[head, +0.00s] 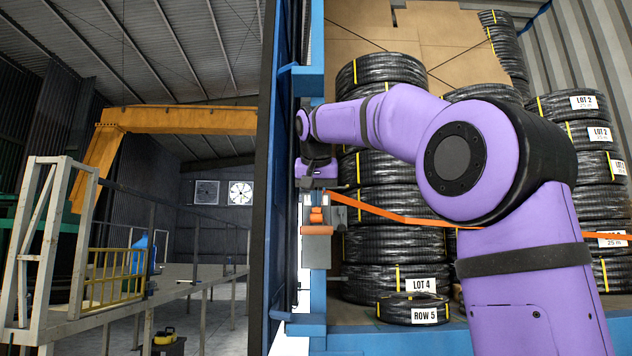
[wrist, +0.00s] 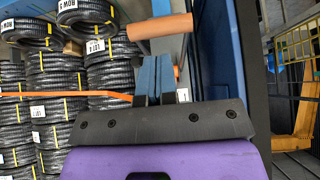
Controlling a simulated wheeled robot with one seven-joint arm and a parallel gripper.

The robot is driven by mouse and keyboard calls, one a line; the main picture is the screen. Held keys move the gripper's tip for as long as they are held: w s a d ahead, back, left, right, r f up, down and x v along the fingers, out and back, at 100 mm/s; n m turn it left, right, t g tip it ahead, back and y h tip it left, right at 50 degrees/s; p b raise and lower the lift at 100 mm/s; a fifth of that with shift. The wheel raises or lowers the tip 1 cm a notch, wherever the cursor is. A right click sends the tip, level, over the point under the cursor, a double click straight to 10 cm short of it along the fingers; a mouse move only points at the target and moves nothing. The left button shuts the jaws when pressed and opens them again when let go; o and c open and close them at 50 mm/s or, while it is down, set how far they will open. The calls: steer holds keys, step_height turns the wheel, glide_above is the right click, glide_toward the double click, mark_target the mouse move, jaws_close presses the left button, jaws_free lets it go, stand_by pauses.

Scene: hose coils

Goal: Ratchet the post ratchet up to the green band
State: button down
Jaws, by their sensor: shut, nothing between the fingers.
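The post ratchet (head: 317,243) is a grey metal body with an orange-brown handle bar, mounted on the blue post (head: 319,290) at the container's edge. An orange strap (head: 400,218) runs right from it across the hose coils; it also shows in the wrist view (wrist: 65,95). My gripper (head: 317,187) is just above the ratchet in the head view. In the wrist view its blue fingers (wrist: 165,78) are together and empty, with the ratchet's handle bar (wrist: 160,26) beyond the tips, apparently not gripped. I cannot make out a green band in either view.
Stacks of black hose coils (head: 395,240) with yellow bands and lot labels fill the container to the right. A dark blue door (head: 278,150) stands close left of the post. Beyond it are a railed platform (head: 110,265) and an orange beam (head: 180,120).

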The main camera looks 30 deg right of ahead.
mark_target(316, 229)
steer(key=shift+x, duration=2.8)
steer(key=shift+f, duration=0.15)
steer(key=shift+f+t+h, duration=0.4)
steer(key=shift+f+t, duration=0.1)
steer(key=shift+f, duration=0.35)
steer(key=w+d+f+t, duration=0.1)
steer(key=w+f, duration=0.1)
steer(key=f, duration=0.1)
steer(key=w+d+f+t+h, duration=0.1)
steer(key=w+d+f, duration=0.1)
steer(key=w+f, duration=0.1)
steer(key=w+d+f+t+h, duration=0.1)
steer(key=w+d+f, duration=0.1)
steer(key=w+f, duration=0.1)
steer(key=shift+d+f+t, duration=0.2)
steer(key=shift+f+t, duration=0.2)
steer(key=shift+f, duration=0.4)
steer(key=shift+d+r, duration=0.1)
